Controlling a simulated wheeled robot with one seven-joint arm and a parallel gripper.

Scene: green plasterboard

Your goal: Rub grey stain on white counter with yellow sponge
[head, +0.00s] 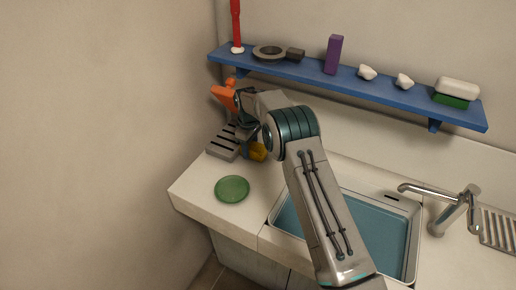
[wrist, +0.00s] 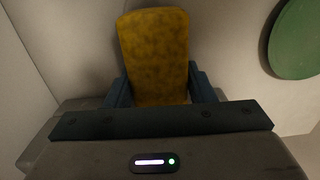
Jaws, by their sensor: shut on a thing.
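The yellow sponge (wrist: 153,45) stands up between the two dark fingers of my gripper (wrist: 160,88) in the wrist view. My gripper is shut on it. In the head view the sponge (head: 259,153) shows partly below my wrist, over the back left of the white counter (head: 192,190). My gripper's fingers are mostly hidden there by my arm. I cannot tell whether the sponge touches the counter. I see no grey stain in either view; it may be hidden by my arm or gripper.
A green plate (head: 232,188) lies right in front of the sponge. A grey slotted rack (head: 224,145) and an orange object (head: 224,96) are close to my gripper. A blue shelf (head: 395,98) with several items hangs above. A sink (head: 375,235) and tap (head: 455,205) are at right.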

